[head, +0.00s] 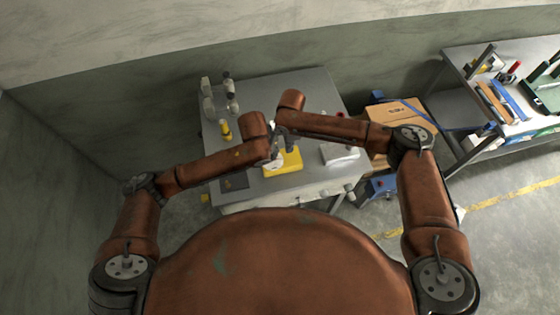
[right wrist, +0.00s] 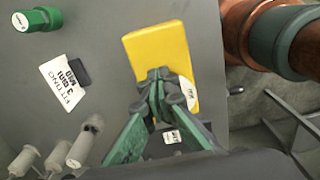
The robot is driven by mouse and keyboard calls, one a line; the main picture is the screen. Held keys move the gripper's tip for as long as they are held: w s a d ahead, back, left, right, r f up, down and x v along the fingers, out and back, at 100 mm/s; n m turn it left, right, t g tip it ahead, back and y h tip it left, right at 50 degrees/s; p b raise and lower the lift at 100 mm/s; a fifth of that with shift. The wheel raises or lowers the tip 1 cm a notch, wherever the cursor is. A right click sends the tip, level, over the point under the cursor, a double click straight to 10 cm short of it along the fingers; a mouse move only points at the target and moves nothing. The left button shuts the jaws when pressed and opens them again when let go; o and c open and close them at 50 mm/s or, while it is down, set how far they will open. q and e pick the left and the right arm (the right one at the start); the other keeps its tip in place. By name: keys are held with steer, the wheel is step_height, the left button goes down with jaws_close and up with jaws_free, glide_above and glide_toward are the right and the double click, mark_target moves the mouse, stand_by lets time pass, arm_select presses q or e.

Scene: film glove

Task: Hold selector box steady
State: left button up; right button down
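The selector box looks to be the yellow box (head: 287,161) on the grey table, below where my two arms meet. It fills the upper middle of the right wrist view (right wrist: 158,45), with a white label on its right side. My right gripper (right wrist: 155,76) is over the box's lower part with its green fingers drawn together. I see nothing between the fingertips, and cannot tell whether they touch the box. In the head view the right gripper (head: 280,138) is just above the box. My left gripper (head: 272,160) is at the box's left side, small and partly hidden.
A green cylinder (right wrist: 37,20) and a printed card (right wrist: 68,83) lie left of the box. White knobbed parts (right wrist: 85,140) stand at lower left. A microscope-like device (head: 218,97) and a yellow bottle (head: 225,130) stand at the table's left. A cardboard box (head: 402,114) is at right.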

mark_target(288, 157)
steer(key=shift+f, duration=1.05)
steer(key=shift+f, duration=0.25)
arm_select(q)
steer(key=shift+r, duration=0.1)
arm_select(e)
steer(key=shift+s+a+f, duration=0.1)
steer(key=shift+f, duration=0.25)
